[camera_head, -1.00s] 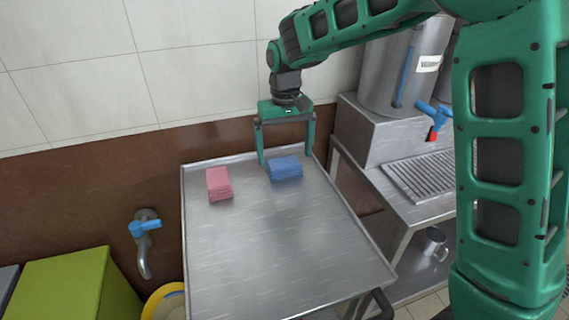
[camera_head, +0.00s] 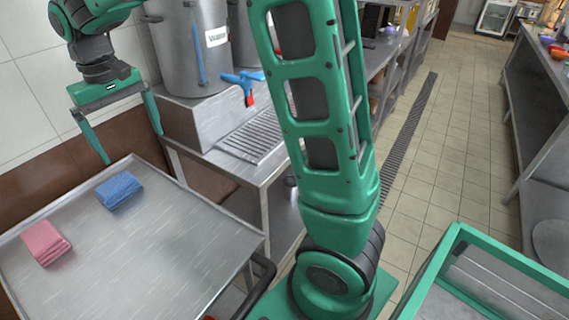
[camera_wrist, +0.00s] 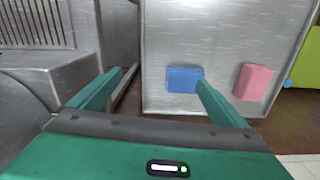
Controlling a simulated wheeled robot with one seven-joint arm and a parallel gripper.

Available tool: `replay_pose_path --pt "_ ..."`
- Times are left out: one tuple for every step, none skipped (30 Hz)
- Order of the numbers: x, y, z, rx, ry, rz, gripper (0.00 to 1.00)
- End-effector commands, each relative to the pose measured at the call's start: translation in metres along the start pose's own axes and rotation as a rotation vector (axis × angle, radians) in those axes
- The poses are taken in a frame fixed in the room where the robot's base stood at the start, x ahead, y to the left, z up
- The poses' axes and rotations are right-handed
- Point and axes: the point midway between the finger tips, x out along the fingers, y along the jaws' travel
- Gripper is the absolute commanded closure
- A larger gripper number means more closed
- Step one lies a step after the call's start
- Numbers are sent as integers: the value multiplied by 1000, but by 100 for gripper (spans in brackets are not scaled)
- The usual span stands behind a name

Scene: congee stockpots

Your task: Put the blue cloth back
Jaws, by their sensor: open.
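The blue cloth (camera_head: 119,190) lies folded on the steel tray table (camera_head: 182,267), near its back edge. It also shows in the wrist view (camera_wrist: 184,79), just beyond one fingertip. A folded pink cloth (camera_head: 46,243) lies to its left on the same table. My gripper (camera_head: 132,150) is open and empty, above and behind the blue cloth at the table's back edge. In the wrist view my gripper's fingers (camera_wrist: 160,85) are spread wide with nothing between them.
A tiled wall stands behind. An open tiled floor aisle (camera_head: 440,150) lies to the right.

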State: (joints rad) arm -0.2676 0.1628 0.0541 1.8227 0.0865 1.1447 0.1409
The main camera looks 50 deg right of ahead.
Motion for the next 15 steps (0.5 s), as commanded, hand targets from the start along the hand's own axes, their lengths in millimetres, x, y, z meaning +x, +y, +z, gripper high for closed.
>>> replay_pose_path --pt "-5 32 18 52 4 8 4" --pt "-6 49 29 81 4 12 4" --pt "-6 73 46 121 4 17 4" --pt "-7 89 60 151 4 20 4" --pt "-6 105 74 181 3 23 4" --pt "-5 124 93 222 1 25 4" --pt "-4 137 108 250 0 26 4" --pt "-3 150 124 279 -1 26 4" --pt "0 165 145 319 -3 26 4" --pt "2 175 161 348 -4 25 4" --pt "5 184 178 378 -5 23 4" --pt "10 195 200 415 -7 20 4" --pt "13 202 217 443 -8 17 4" --pt "17 207 233 470 -10 13 4" --pt "23 213 254 503 -11 7 4"
